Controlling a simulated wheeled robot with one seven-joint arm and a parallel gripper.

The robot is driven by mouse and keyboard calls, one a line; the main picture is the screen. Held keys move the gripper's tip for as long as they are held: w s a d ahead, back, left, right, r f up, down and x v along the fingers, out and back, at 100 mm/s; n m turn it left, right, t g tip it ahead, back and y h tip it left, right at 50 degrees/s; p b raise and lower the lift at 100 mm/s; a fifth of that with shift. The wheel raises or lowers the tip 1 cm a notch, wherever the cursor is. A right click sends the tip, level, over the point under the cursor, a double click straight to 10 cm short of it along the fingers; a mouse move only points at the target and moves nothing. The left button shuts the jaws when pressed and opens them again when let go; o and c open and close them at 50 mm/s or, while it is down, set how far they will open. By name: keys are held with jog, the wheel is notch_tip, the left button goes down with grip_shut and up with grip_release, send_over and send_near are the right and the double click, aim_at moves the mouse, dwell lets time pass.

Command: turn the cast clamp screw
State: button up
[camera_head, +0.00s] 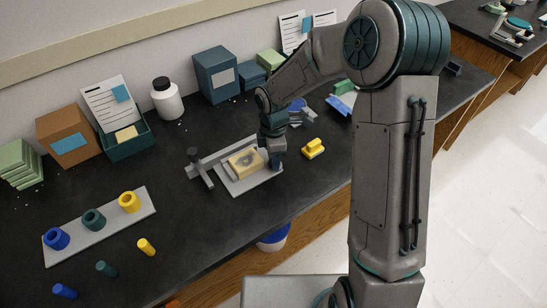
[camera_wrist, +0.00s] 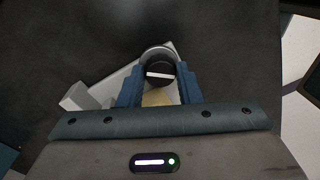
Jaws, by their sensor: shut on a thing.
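The clamp screw's round black knob (camera_wrist: 160,73), with a white line across its top, sits between the two blue fingers of my gripper (camera_wrist: 160,86) in the wrist view. My gripper is shut on it. In the head view my gripper (camera_head: 274,160) points down at the right end of the clamp plate (camera_head: 240,187) and hides the knob. The tan cast (camera_head: 245,162) lies on this plate, left of my fingers. A small part of the cast (camera_wrist: 158,98) shows below the knob in the wrist view.
A yellow piece (camera_head: 313,148) lies close to the right of my gripper. A rack (camera_head: 100,228) with coloured rings is at front left. The wall side holds boxes and a white bottle (camera_head: 166,100).

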jog(key=m+b, duration=0.2)
jog(key=m, duration=0.4)
jog(key=shift+d+m, duration=0.1)
jog(key=shift+m, duration=0.2)
jog(key=m+b, duration=0.1)
jog(key=m, duration=0.5)
jog(key=shift+s+y+b, duration=0.1)
jog(key=shift+y+b, duration=0.3)
jog(key=o, duration=1)
jog(key=r, duration=1.4)
jog(key=shift+w+d, duration=0.2)
jog(key=shift+d, duration=0.15)
jog(key=shift+f, duration=0.1)
